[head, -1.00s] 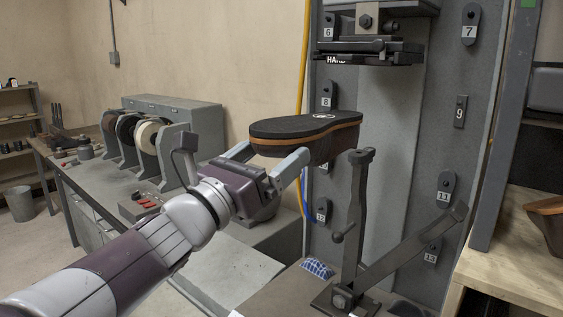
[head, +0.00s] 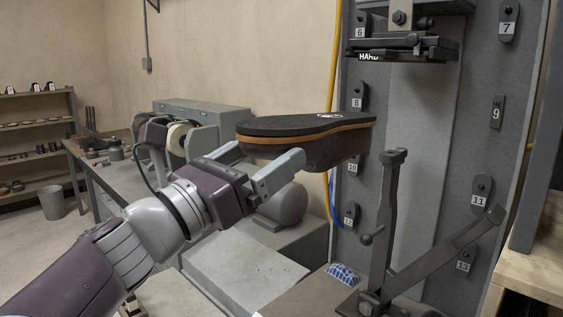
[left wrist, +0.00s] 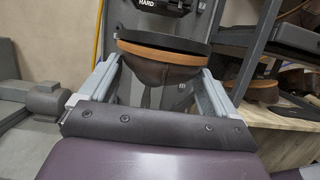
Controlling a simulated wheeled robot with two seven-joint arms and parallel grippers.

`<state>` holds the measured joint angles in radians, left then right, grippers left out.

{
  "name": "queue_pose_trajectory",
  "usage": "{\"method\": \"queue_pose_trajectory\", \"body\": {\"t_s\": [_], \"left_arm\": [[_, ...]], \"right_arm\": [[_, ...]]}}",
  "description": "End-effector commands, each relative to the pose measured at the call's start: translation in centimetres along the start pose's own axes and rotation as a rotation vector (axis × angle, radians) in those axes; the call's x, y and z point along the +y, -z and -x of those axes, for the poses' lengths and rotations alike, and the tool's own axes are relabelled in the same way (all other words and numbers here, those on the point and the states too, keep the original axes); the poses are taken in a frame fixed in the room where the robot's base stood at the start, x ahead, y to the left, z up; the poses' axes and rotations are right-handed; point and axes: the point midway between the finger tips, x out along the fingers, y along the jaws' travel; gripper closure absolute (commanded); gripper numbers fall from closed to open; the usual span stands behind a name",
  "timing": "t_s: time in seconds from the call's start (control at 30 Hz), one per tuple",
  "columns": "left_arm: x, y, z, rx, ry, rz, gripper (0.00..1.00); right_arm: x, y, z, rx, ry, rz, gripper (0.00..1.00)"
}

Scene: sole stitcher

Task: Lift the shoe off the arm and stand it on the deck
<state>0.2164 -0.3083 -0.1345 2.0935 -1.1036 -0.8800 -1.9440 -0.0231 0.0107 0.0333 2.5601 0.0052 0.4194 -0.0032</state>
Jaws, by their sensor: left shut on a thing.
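The shoe (head: 318,150) is dark brown with a tan welt and a black sole. It is upside down, sole up, in the air. My left gripper (head: 262,166) is shut on it, one finger on each side. In the left wrist view the shoe (left wrist: 160,68) sits between the two fingers (left wrist: 158,85). The upright arm (head: 388,215) of the machine stands to the right of the shoe, its top apart from it in the head view. The deck (head: 300,300) is the flat surface at the arm's foot, below the shoe. My right gripper is not in view.
A slanted lever (head: 440,252) rises right from the arm's foot. A head marked HARD (head: 405,52) hangs above. A blue-and-white cloth (head: 342,274) lies by the arm. A wooden bench (head: 545,250) stands at right, a grey bench (head: 240,270) at left.

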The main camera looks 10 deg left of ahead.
Motion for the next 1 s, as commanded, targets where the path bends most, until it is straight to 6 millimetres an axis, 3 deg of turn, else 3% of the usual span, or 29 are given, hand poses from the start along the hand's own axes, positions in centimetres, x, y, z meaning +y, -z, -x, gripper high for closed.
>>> {"method": "queue_pose_trajectory", "body": {"t_s": [0.17, 0.5, 0.67, 0.9, 1.0], "left_arm": [[0.0, -0.6, 2.0, -0.004, -0.002, -0.002, 0.82], [0.0, -0.6, 2.3, -0.003, 0.001, -0.011, 0.82], [-0.1, 0.5, 2.6, -0.006, 0.002, -0.176, 0.82], [0.0, 0.6, 2.6, -0.005, -0.001, -0.572, 0.83], [-0.1, 0.1, 2.5, -0.004, 0.0, -0.716, 0.83]], "right_arm": [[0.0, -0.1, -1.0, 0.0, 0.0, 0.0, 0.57], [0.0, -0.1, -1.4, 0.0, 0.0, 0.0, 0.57], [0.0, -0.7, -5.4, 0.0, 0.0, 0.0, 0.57], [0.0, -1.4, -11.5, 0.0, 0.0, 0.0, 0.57], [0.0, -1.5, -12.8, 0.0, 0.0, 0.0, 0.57]]}}
